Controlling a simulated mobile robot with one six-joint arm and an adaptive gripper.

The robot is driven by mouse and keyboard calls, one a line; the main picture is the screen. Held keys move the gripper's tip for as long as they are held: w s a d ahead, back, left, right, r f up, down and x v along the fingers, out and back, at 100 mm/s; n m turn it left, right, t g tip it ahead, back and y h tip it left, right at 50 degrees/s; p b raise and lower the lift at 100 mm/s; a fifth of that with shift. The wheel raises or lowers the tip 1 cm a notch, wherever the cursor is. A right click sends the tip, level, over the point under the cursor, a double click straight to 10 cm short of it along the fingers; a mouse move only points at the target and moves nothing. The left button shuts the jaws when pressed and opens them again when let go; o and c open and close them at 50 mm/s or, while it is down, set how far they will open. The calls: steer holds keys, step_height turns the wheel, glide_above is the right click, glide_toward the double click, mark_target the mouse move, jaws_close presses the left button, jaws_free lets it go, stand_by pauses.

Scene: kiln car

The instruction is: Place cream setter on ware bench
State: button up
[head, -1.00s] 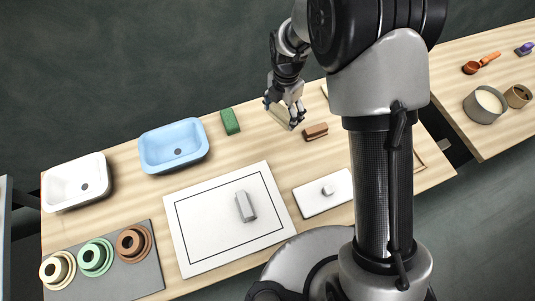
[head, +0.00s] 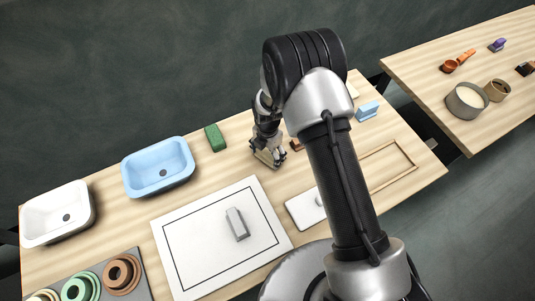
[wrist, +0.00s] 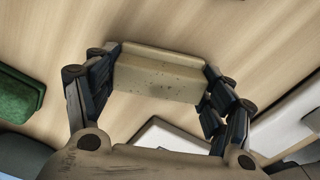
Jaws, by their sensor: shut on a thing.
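My gripper (head: 268,153) is shut on the cream setter (head: 266,158), a pale block with small dark specks. In the wrist view the cream setter (wrist: 158,76) lies between the two dark-padded fingers of my gripper (wrist: 160,85), gripped at its ends. The setter is low over a wooden bench (head: 225,166), between a green block and a brown block. I cannot tell whether its underside touches the wood. A second wooden bench (head: 420,75) stands apart at the right; the frames do not show which one is called the ware bench.
The green block (head: 215,138) is left of my gripper, the brown block (head: 296,146) just right, partly hidden. Blue basin (head: 158,190), white basin (head: 58,238), black-outlined white board (head: 185,255), small white slab (head: 299,212), light blue block (head: 368,110) and wooden frame (head: 414,163) surround it.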

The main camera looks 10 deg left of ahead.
steer(key=shift+f, duration=0.25)
steer(key=shift+f, duration=0.25)
steer(key=o, duration=1.1)
steer(key=shift+r, duration=0.1)
